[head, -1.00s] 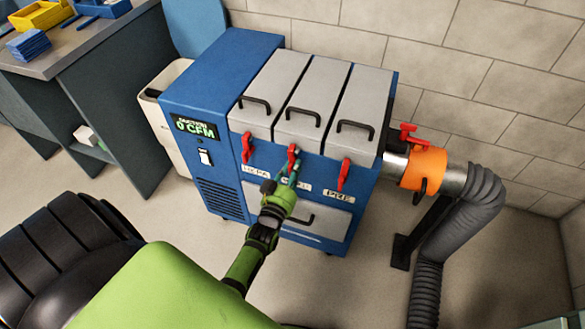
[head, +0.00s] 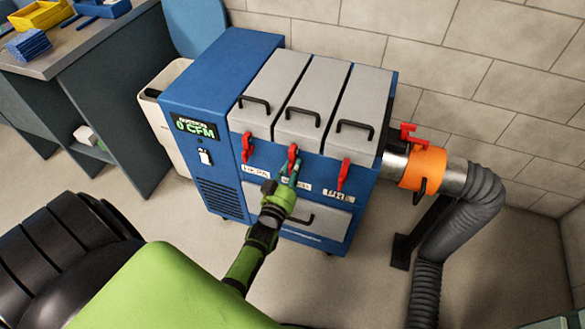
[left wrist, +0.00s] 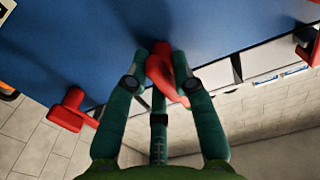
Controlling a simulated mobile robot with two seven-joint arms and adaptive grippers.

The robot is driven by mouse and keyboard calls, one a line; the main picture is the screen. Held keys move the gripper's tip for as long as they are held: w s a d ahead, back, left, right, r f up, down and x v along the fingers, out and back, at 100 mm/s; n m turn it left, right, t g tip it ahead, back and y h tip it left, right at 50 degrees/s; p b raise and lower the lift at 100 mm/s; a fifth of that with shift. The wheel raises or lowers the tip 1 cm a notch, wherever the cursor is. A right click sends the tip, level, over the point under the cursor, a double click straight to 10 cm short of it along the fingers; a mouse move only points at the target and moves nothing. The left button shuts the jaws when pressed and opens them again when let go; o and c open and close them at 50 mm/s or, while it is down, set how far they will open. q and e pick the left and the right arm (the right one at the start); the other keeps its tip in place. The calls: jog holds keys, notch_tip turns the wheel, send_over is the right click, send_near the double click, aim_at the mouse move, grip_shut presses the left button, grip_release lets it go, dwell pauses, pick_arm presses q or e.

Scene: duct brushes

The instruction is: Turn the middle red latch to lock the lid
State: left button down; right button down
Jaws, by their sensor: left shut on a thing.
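The middle red latch (head: 292,156) is on the front of the blue machine, below the middle grey lid (head: 303,118). My left gripper (head: 290,174) reaches up to it from below. In the left wrist view the gripper (left wrist: 160,75) has its green fingers on both sides of the red middle latch (left wrist: 167,76) and is shut on it. The latch looks slightly tilted there, and part of it is hidden by the fingers. My right gripper is in neither view.
Red latches stand on both sides, the left one (head: 247,147) and the right one (head: 343,174). An orange collar (head: 423,169) with a grey hose (head: 473,212) is at the right. A workbench (head: 80,50) is at the upper left. Open floor lies in front.

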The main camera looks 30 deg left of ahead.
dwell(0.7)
pick_arm(q)
jog(key=c, duration=1.1)
grip_release()
jog(key=shift+c, duration=0.2)
jog(key=v, duration=1.2)
